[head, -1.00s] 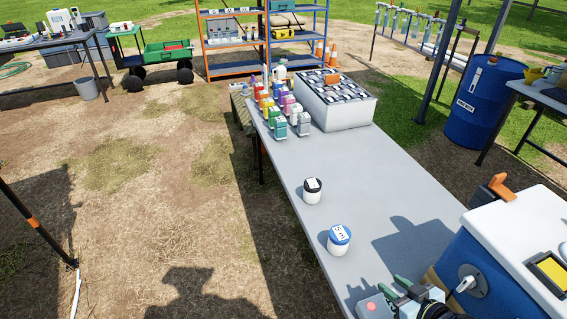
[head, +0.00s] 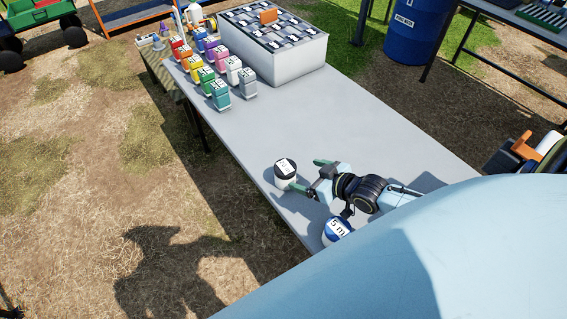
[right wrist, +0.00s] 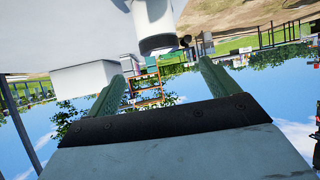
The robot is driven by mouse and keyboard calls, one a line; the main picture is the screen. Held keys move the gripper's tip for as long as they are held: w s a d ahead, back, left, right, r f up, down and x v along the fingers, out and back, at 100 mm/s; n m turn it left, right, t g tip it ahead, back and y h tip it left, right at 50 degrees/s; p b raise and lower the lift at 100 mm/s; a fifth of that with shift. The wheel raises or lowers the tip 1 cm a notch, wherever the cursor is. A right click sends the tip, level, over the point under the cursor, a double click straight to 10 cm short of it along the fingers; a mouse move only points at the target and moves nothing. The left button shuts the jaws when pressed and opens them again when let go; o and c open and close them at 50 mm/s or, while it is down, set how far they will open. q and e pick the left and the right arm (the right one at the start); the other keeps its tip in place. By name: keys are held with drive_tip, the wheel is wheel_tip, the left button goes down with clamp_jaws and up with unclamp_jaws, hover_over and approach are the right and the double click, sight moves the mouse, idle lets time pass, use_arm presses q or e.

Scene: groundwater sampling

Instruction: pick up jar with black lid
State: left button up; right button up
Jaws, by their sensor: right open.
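The jar with the black lid (head: 286,170) stands upright on the grey table, near its left edge; its lid has a white label. My right gripper (head: 309,174) is open and low over the table, just right of this jar. One green finger overlaps the jar's lower side in the head view; I cannot tell whether they touch. In the right wrist view, which looks upside down, the jar's white body (right wrist: 152,16) and black lid (right wrist: 160,44) are at the top, ahead of the open fingers (right wrist: 158,78). My left gripper is not in view.
A blue-lidded jar (head: 337,230) stands close to the right gripper, partly hidden by a pale blue surface filling the lower right. Several coloured bottles (head: 206,72) and a white sample box (head: 275,62) stand at the far end. The table (head: 320,125) between is clear.

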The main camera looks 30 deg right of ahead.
sight(286, 167)
drive_tip(key=b+x, duration=0.2)
drive_tip(key=x, duration=0.2)
drive_tip(key=shift+s+d+f+b, duration=0.1)
drive_tip(key=shift+b, duration=0.3)
drive_tip(key=shift+w+f, duration=0.1)
drive_tip(key=shift+w, duration=0.15)
drive_tip(key=shift+w+b, duration=0.3)
drive_tip(key=shift+b, duration=0.15)
drive_tip(key=shift+w+a+f, duration=0.1)
drive_tip(key=shift+w+a, duration=0.05)
drive_tip(key=shift+a, duration=0.05)
drive_tip(key=b+x, duration=0.3)
drive_tip(key=b, duration=0.1)
drive_tip(key=shift+w+f, duration=0.25)
drive_tip(key=shift+f, duration=0.05)
drive_tip(key=shift+w+a+f+b, duration=0.15)
drive_tip(key=shift+w+a+b, duration=0.05)
drive_tip(key=shift+w+b, duration=0.35)
drive_tip(key=c, duration=1.2)
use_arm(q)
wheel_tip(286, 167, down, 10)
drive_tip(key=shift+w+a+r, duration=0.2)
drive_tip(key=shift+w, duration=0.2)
use_arm(e)
drive_tip(key=shift+w, duration=0.1)
drive_tip(key=shift+c, duration=0.3)
